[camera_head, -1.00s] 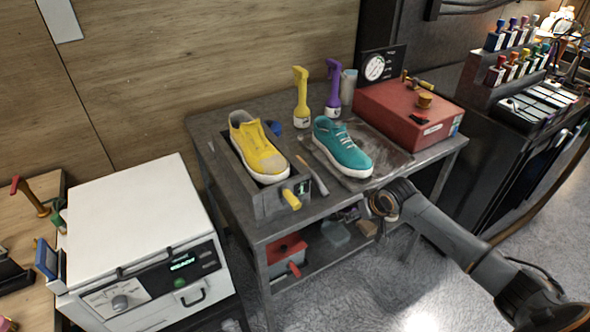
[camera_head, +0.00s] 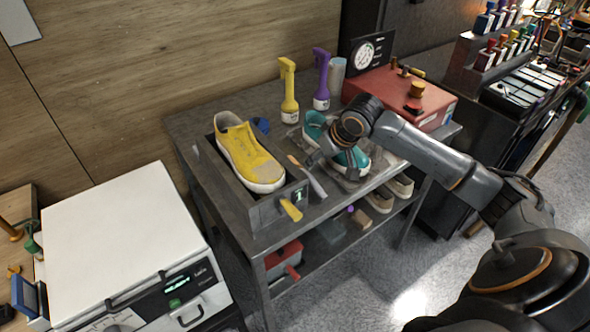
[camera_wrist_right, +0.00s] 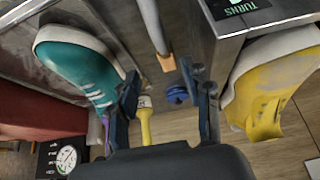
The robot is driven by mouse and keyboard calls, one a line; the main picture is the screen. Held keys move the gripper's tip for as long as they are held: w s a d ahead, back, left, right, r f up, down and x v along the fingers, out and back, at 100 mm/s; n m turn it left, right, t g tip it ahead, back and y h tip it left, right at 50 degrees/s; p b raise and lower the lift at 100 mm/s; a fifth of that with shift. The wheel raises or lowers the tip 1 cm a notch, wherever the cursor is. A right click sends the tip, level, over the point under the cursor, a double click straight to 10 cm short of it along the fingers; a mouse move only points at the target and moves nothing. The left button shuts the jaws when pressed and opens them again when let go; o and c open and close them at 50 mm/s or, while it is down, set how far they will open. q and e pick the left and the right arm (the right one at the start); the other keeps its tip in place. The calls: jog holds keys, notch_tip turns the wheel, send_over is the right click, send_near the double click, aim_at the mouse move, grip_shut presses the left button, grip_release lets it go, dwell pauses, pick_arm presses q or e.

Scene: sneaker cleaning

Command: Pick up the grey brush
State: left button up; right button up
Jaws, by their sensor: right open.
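The grey brush (camera_head: 309,180) lies on the table top between the yellow sneaker (camera_head: 248,155) in its tray and the teal sneaker (camera_head: 352,160). It has a long grey body and a tan end. In the right wrist view the brush (camera_wrist_right: 153,24) reaches down from the top edge, its tan end in front of the open fingers. My right gripper (camera_wrist_right: 166,84) is open and empty, apart from the brush. In the head view my right gripper (camera_head: 318,157) is just beside the brush, partly over the teal sneaker. My left gripper is not in view.
The tray (camera_head: 263,215) with a small green display stands close left of the brush. Yellow (camera_head: 289,95) and purple (camera_head: 321,80) spray bottles and a red box (camera_head: 440,100) stand behind. A blue round item (camera_wrist_right: 177,95) shows near the fingers.

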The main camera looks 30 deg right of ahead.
aim_at(307, 173)
jog(key=x, duration=0.5)
jog(key=shift+f+p, duration=0.35)
jog(key=shift+p, duration=0.05)
jog(key=shift+w+f, duration=0.15)
jog(key=shift+f, duration=0.15)
jog(key=p+x, duration=0.1)
jog(key=x, duration=0.3)
jog(key=shift+w+a+f+p, duration=0.1)
jog(key=shift+a+f+p, duration=0.1)
jog(key=shift+f+p, duration=0.15)
jog(key=shift+w+f, duration=0.2)
jog(key=shift+f, duration=0.15)
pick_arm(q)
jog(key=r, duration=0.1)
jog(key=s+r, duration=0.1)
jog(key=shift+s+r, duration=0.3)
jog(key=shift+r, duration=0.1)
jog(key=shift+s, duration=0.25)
pick_arm(e)
jog(key=shift+s, duration=0.1)
grip_shut()
